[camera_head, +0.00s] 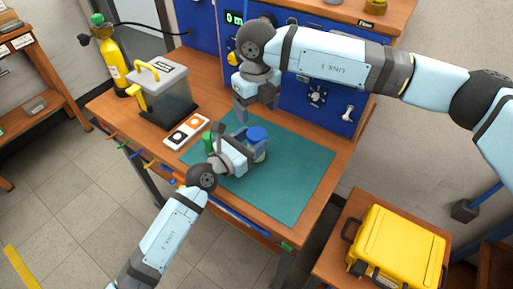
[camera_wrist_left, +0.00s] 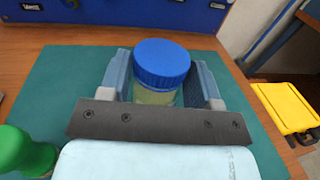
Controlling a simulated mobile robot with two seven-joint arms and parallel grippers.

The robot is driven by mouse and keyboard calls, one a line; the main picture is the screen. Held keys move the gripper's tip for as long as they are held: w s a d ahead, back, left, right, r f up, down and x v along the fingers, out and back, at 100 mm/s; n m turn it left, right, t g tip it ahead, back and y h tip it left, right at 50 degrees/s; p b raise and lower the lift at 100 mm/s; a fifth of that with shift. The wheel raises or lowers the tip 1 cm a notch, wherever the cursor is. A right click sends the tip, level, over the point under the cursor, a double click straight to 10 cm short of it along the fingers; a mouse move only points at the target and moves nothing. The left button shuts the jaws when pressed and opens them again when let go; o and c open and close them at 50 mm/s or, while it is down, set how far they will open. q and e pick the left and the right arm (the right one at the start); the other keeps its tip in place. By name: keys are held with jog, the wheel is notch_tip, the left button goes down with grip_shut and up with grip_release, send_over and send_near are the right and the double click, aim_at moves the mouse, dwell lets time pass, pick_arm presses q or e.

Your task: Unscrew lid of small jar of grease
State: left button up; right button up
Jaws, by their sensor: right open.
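The small grease jar stands on the green mat, with a blue lid (camera_head: 257,133) on top. In the left wrist view its blue lid (camera_wrist_left: 161,64) sits on a clear body (camera_wrist_left: 155,96) with pale yellowish contents. My left gripper (camera_head: 246,157) is low over the mat, its fingers (camera_wrist_left: 158,85) on either side of the jar body below the lid, and looks shut on it. The jar is upright; its lower part is hidden by the gripper. My right gripper (camera_head: 241,112) is open and empty, pointing down, above and a little left of the lid, apart from it.
A green-topped object (camera_head: 208,142) stands close left of the left gripper, also in the wrist view (camera_wrist_left: 22,150). A switch box (camera_head: 187,131) and a grey bin (camera_head: 165,95) stand further left. Blue panels (camera_head: 320,95) rise behind. The mat's right side (camera_head: 305,170) is clear.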

aim_at(256, 133)
pick_arm(q)
grip_shut()
pick_arm(e)
jog(key=n, duration=0.4)
jog(key=shift+f, duration=4)
jog(key=c, duration=0.9)
jog(key=o, duration=1)
jog(key=shift+r, duration=0.1)
